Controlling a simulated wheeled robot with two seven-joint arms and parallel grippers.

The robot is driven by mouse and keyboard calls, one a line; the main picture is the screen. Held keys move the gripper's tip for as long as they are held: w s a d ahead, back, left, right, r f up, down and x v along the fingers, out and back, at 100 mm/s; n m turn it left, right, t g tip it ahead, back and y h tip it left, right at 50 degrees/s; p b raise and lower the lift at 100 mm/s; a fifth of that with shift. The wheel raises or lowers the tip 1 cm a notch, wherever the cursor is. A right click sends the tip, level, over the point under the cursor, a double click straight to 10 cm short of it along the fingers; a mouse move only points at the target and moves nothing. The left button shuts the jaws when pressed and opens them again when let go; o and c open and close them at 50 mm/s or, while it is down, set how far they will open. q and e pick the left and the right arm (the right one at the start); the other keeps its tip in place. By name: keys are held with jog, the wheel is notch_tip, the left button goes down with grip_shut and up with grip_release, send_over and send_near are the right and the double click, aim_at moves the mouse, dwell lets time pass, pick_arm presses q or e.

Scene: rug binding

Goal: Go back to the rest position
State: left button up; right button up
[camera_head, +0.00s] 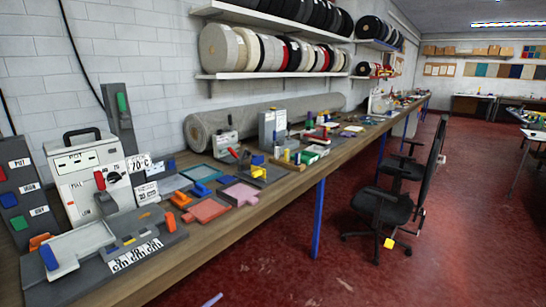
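Neither of my grippers shows in the head view, and no arm comes in from the left or the right. A long wooden workbench (232,227) runs from the lower left into the distance along the white brick wall. On its near end stand a white machine with a handle (90,172) and a grey device with a white tray (80,246). Nothing in view is held. A small pale thing (212,300) shows on the floor at the bottom edge; I cannot tell what it is.
A grey rolled rug (200,132) lies along the back of the bench. Coloured blocks and trays, such as a pink tray (239,194), crowd the bench top. Blue legs (318,220) support it. A black office chair (381,207) stands at its right. The red floor (400,285) in front is open.

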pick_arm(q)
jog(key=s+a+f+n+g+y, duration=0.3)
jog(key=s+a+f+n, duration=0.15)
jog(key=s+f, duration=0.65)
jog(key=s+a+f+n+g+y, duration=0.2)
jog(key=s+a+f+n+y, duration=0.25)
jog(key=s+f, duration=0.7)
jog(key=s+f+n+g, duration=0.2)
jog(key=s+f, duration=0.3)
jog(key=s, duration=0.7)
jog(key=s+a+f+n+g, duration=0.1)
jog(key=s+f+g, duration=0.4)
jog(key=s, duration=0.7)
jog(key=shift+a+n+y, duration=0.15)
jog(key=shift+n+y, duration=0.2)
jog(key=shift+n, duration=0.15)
